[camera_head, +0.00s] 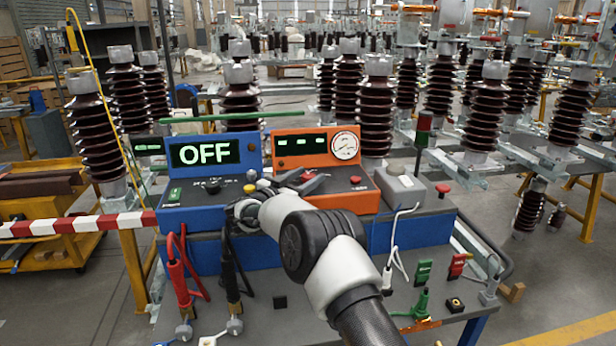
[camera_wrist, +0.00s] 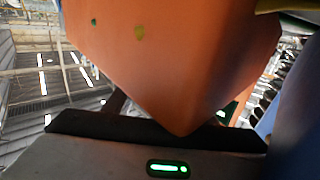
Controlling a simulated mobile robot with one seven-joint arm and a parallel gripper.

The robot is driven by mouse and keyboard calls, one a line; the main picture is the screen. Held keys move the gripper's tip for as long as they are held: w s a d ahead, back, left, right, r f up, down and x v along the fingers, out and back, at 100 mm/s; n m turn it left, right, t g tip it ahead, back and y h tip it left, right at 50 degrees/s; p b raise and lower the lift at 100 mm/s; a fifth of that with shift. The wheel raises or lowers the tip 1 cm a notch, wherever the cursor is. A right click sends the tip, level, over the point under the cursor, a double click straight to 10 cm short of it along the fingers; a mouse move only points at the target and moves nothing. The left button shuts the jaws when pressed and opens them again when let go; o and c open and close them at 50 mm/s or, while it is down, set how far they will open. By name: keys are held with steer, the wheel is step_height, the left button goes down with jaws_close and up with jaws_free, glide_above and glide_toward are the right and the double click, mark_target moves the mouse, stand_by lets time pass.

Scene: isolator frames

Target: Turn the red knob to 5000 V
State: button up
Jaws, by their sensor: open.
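In the head view an orange unit (camera_head: 293,146) has green-lit displays and a round dial gauge (camera_head: 345,146). A small red part (camera_head: 307,176), possibly the red knob, shows on its sloped front. My gripper (camera_head: 302,182) is open, its dark fingers close by this red part; whether they touch it or sit around it cannot be told. A second red control (camera_head: 355,180) lies to the right. The blue unit (camera_head: 175,153) on the left shows "OFF" on its display (camera_head: 204,153). In the wrist view, an orange surface (camera_wrist: 165,70) fills the middle; no red knob can be made out.
Red and black cables (camera_head: 178,270) hang at the front left, white and green ones at the front right. A red-white barrier (camera_head: 75,225) runs left. Brown insulators (camera_head: 484,115) stand behind.

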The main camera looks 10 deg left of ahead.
steer(key=v, duration=1.1)
steer(key=shift+s, duration=0.2)
steer(key=shift+r, duration=0.1)
